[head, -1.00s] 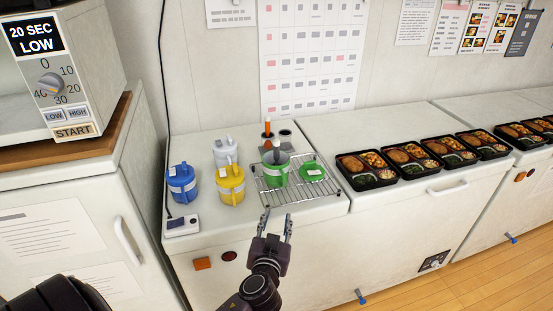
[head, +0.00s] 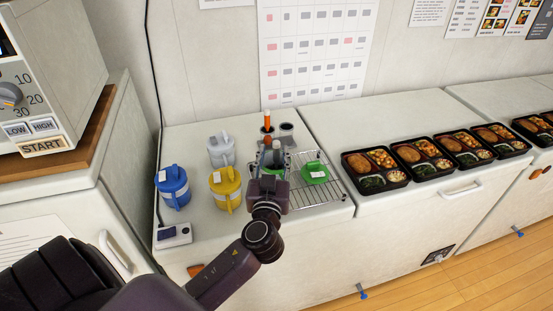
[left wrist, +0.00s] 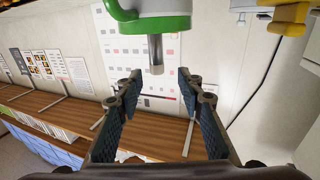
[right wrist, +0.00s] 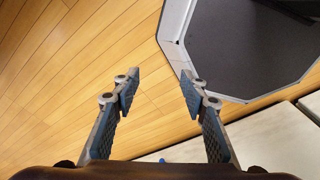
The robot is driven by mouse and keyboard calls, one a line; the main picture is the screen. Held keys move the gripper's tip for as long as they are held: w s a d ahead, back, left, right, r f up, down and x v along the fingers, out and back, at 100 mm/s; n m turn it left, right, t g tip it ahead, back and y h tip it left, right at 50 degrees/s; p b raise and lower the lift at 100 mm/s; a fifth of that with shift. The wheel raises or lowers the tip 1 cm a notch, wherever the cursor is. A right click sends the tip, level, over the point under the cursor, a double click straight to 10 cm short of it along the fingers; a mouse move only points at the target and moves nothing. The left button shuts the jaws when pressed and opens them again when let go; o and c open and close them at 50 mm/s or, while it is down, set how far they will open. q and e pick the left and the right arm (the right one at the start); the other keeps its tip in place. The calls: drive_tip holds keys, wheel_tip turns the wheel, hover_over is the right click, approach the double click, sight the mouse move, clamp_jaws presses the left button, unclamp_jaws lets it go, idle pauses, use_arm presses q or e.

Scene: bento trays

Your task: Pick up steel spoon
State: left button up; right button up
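A grey metal handle, likely the steel spoon (left wrist: 156,55), sticks out of the green-and-white cup (left wrist: 150,22) in the left wrist view, which is upside down. In the head view my left gripper (head: 269,168) is in front of this cup and hides most of it. In the left wrist view the left gripper (left wrist: 158,82) is open, and the handle shows between and just beyond its fingertips; I cannot tell whether they touch. The spoon's bowl is hidden. My right gripper (right wrist: 159,80) is open and empty above the wooden floor, out of the head view.
The cup area has a wire rack (head: 318,190) with a green lid (head: 315,172). A yellow cup (head: 226,190), blue cup (head: 173,187) and white cup (head: 221,150) stand left. An orange-handled utensil (head: 267,122) stands behind. Bento trays (head: 375,170) line the right.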

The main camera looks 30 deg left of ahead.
sight(276, 147)
use_arm(q)
drive_tip(key=shift+w+a+r+p, duration=0.2)
drive_tip(key=shift+w+a+p, duration=0.05)
drive_tip(key=shift+w+p, duration=0.45)
drive_tip(key=shift+w+a+f+p, duration=0.2)
drive_tip(key=shift+w+a+p, duration=0.1)
drive_tip(key=shift+w, duration=0.3)
drive_tip(key=shift+w+a+f+p, duration=0.15)
drive_tip(key=shift+w+a, duration=0.1)
drive_tip(key=shift+w, duration=0.35)
drive_tip(key=shift+w+a+f, duration=0.1)
drive_tip(key=shift+w+a, duration=0.1)
drive_tip(key=shift+w, duration=0.15)
drive_tip(key=shift+w+a, duration=0.1)
drive_tip(key=shift+w, duration=0.05)
drive_tip(key=shift+c, duration=0.2)
clamp_jaws()
use_arm(e)
drive_tip(key=shift+s+d+r, duration=0.15)
drive_tip(key=shift+d+r, duration=0.05)
drive_tip(key=shift+r, duration=0.5)
drive_tip(key=shift+s+d+r, duration=0.15)
drive_tip(key=shift+d+r, duration=0.05)
drive_tip(key=shift+r, duration=0.5)
